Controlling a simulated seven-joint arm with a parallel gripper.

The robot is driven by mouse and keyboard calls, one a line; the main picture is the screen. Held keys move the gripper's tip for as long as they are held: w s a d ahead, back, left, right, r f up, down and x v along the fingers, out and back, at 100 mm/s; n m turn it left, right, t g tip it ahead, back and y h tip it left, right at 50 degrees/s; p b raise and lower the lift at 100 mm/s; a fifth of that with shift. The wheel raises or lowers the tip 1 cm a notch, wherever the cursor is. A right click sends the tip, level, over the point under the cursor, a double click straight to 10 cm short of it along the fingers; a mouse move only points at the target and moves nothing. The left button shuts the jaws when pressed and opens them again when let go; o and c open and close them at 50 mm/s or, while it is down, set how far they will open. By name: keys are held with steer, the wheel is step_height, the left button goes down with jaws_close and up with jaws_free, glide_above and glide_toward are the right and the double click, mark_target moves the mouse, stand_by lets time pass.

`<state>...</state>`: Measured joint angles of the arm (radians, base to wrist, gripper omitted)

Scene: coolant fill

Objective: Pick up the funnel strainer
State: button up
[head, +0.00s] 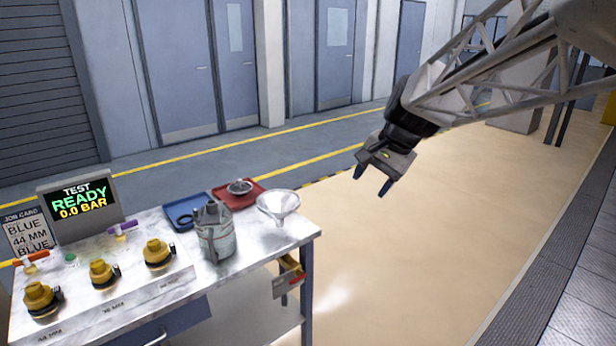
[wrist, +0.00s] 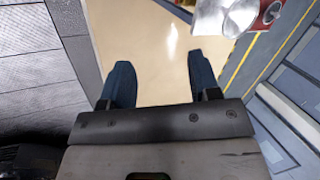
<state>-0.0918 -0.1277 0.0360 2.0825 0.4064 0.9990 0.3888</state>
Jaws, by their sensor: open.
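A wide silver-white funnel (head: 278,204) stands at the right end of the marble-topped bench. A small round metal strainer-like piece (head: 239,187) lies in the red tray (head: 258,199) behind it. I cannot tell for sure which of the two is the funnel strainer. My gripper (head: 371,184) is open and empty, in the air right of the bench and higher than its top, apart from both pieces. In the wrist view my gripper (wrist: 158,66) has nothing between its fingers. The funnel (wrist: 240,18) is cut off at the top right of that view, beside the red tray (wrist: 268,14).
A grey metal jug (head: 215,235) stands just left of the funnel. A blue tray (head: 183,215) lies behind the jug. Several yellow-capped fittings (head: 102,274) and a display (head: 80,208) reading "READY" are on the left. The floor (head: 420,240) right of the bench is clear.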

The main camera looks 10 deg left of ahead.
steer(key=w+a+f+m+y, duration=0.2)
steer(key=w+a, duration=0.5)
steer(key=w, duration=0.4)
steer(key=w+a+f+m+g+y, duration=0.1)
steer(key=w+a+f+m, duration=0.1)
steer(key=w+a, duration=0.6)
steer(key=w+a+f+m+y, duration=0.25)
steer(key=w+a, duration=0.25)
steer(key=w, duration=0.8)
steer(key=w+a+f+m+y, duration=0.2)
steer(key=w+a+f+m, duration=0.1)
steer(key=w+a+f, duration=0.65)
steer(key=m+y, duration=0.2)
steer(key=m, duration=0.1)
glide_toward(240, 188)
steer(key=shift+w+a+r+g, duration=0.2)
steer(key=shift+w+a+r, duration=0.1)
steer(key=shift+a+r, duration=0.25)
steer(key=shift+w+a+r+g, duration=0.25)
steer(key=shift+a+r, duration=0.1)
steer(key=shift+r, duration=0.35)
steer(key=shift+w+a+f, duration=0.1)
steer(key=shift+a+f, duration=0.15)
steer(key=shift+x, duration=1.25)
steer(key=shift+a, duration=0.1)
